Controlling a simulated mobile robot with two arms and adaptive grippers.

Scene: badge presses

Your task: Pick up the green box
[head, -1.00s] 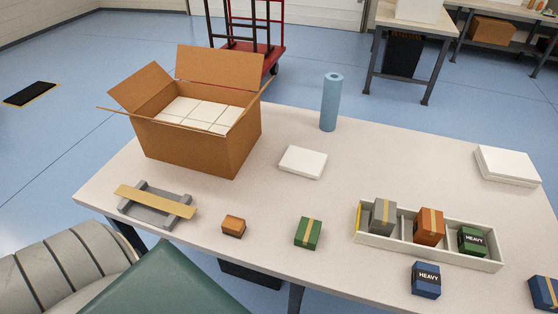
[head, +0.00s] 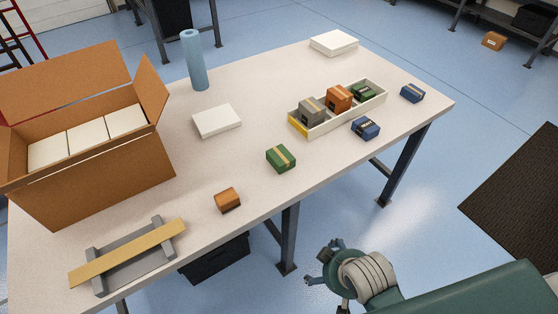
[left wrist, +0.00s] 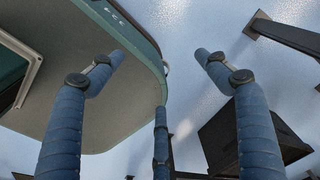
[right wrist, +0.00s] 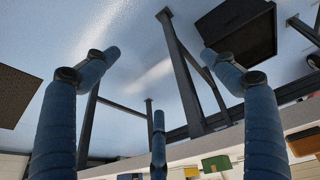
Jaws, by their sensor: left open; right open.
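A green box (head: 281,158) with a tan tape band sits on the table, between the small orange box and the divided tray. A second, darker green box (head: 362,91) stands in the far compartment of the tray. My right gripper (head: 323,262) is open and empty, off the table's near edge and below the top, apart from both green boxes. In the right wrist view its spread fingers (right wrist: 160,55) have only floor and table legs between them; a green box (right wrist: 215,163) shows low there, which one I cannot tell. My left gripper (left wrist: 160,57) is open and empty over floor.
The divided tray (head: 325,126) also holds a grey and an orange box. Two blue boxes lie near it. A small orange box (head: 228,200), white slab (head: 217,121), blue roll (head: 195,62), open carton (head: 105,185) and grey stand (head: 97,253) are on the table (head: 235,255).

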